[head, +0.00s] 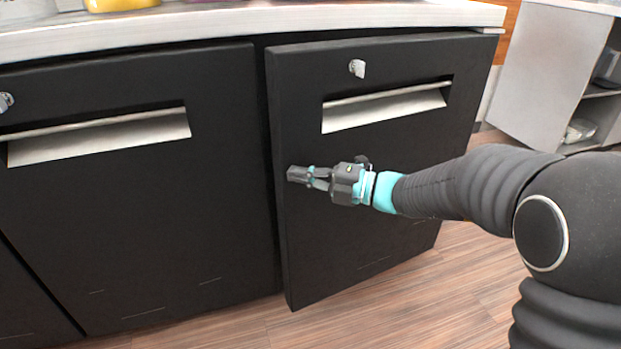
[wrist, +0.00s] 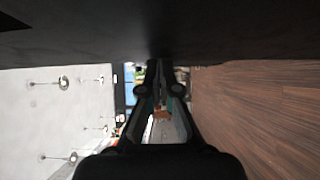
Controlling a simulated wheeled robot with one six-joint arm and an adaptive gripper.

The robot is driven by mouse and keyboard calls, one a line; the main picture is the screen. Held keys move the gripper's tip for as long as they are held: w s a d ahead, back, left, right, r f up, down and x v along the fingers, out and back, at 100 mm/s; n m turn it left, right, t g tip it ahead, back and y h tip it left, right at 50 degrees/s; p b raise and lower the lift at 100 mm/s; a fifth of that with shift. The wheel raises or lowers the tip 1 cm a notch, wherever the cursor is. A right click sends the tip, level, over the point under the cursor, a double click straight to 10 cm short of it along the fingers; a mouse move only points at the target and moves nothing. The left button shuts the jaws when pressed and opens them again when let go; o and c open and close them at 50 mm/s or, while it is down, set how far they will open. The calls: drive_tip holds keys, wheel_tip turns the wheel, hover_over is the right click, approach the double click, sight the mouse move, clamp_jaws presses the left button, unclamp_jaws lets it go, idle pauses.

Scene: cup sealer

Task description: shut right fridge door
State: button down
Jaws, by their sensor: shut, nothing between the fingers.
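The right fridge door (head: 385,215) is a black panel with a recessed silver handle (head: 385,108) and a small lock near its top. It stands slightly ajar, with its left edge swung out in front of the neighbouring door. My gripper (head: 290,174) is shut and empty, with its tips at the left part of the right door's front face. Whether they touch the door I cannot tell. In the wrist view my gripper (wrist: 160,70) points forward, with a dark surface, apparently the door, along the top of the picture.
A grey open cabinet (head: 548,70) stands at the far right. The wooden floor (head: 450,290) in front is clear.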

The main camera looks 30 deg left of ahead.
drive_tip(key=w+a+r+m+t+p, duration=0.1)
drive_tip(key=w+a+m+t+p, duration=0.1)
drive_tip(key=w+a, duration=0.3)
drive_tip(key=a+t, duration=0.1)
drive_tip(key=a, duration=0.1)
drive_tip(key=shift+w+a+r+y+p, duration=0.15)
drive_tip(key=shift+a+y+p, duration=0.15)
drive_tip(key=shift+a, duration=0.05)
drive_tip(key=s, duration=0.1)
drive_tip(key=s+d+f, duration=0.1)
drive_tip(key=s+f+p, duration=0.1)
drive_tip(key=shift+d, duration=0.3)
drive_tip(key=d, duration=1.2)
drive_tip(key=shift+w+r, duration=0.25)
drive_tip(key=shift+r, duration=0.15)
